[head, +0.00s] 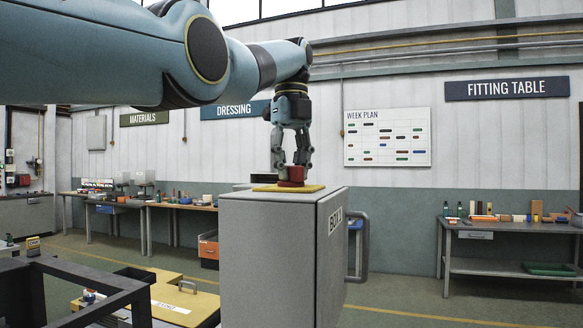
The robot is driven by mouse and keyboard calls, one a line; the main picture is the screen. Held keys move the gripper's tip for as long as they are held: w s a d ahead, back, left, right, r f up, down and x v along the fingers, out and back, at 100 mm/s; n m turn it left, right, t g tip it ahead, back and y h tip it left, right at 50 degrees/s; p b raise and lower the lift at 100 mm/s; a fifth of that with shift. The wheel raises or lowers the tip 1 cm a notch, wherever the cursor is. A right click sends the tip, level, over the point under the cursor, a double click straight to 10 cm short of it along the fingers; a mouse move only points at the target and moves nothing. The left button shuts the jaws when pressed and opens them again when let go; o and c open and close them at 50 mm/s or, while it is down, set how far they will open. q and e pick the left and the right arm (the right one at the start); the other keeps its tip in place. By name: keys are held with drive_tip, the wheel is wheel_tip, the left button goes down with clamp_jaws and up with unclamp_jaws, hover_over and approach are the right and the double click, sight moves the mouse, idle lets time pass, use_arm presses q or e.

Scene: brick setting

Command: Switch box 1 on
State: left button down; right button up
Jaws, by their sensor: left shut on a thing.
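A grey box (266,255) with a label on its right face, apparently reading BOX 1, stands in the middle. A yellow plate (312,188) lies on its top. A red knob (291,183) sits on the plate. My left gripper (292,170) points straight down from above, with its fingers shut on the red knob. The fingers hide part of the knob, so I cannot tell its switch position. My right gripper is not in view.
A grey handle (358,245) sticks out at the box's right side. A dark frame (75,280) and yellow-topped furniture (185,300) stand at lower left. Workbenches (500,226) line the back wall. Floor right of the box is clear.

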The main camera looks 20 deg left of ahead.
use_arm(q)
drive_tip(key=shift+m, duration=0.6)
drive_tip(key=c, duration=1.2)
unclamp_jaws()
drive_tip(key=shift+c, duration=0.2)
